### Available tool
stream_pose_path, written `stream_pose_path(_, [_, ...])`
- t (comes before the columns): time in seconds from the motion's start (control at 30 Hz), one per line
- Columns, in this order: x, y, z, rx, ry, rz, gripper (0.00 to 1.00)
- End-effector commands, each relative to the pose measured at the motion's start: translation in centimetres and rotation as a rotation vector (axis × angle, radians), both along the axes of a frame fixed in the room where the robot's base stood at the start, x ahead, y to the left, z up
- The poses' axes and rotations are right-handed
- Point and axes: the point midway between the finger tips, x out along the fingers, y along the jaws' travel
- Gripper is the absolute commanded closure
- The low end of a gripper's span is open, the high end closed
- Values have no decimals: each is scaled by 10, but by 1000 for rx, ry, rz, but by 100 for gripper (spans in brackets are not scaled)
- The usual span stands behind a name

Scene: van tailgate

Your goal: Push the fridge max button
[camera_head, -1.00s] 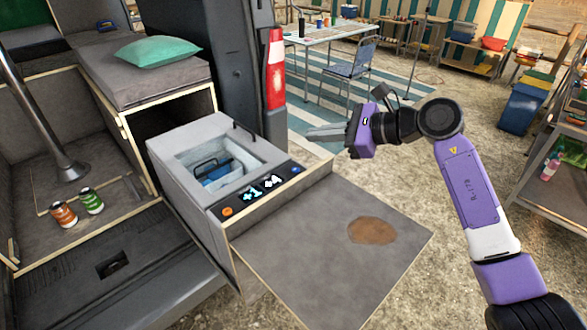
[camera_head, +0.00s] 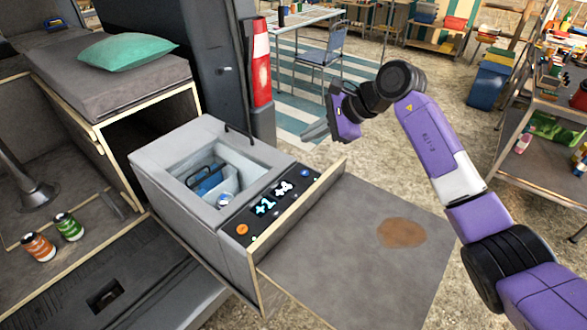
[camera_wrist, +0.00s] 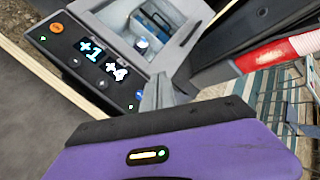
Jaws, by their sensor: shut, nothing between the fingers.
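The fridge (camera_head: 160,160) is a grey open-topped box on a pulled-out slide at the van's tailgate. Its dark control panel (camera_head: 230,225) faces the tailgate board and shows "+1" and "+4". An orange round button (camera_head: 242,229) is at one end of the panel and a blue one (camera_head: 305,173) at the other. In the wrist view the panel (camera_wrist: 72,65) shows the orange button (camera_wrist: 56,27) and small grey buttons. I cannot read which button is max. My gripper (camera_head: 312,133) is shut and empty, apart from the panel, above and beyond its blue-button end.
A wooden-edged board (camera_head: 350,245) with a brown stain lies in front of the fridge. Two cans (camera_head: 68,227) stand at left. A green cushion (camera_head: 132,52) lies on the bench. A blue chair (camera_head: 322,52) and shelves are behind.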

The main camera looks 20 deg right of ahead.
Motion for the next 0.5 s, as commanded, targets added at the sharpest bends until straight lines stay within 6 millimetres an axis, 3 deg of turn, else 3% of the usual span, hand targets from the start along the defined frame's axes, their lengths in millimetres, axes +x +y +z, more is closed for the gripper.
stream_pose_path(0.5, [0, 0, -8, 1, 0, 0, 100])
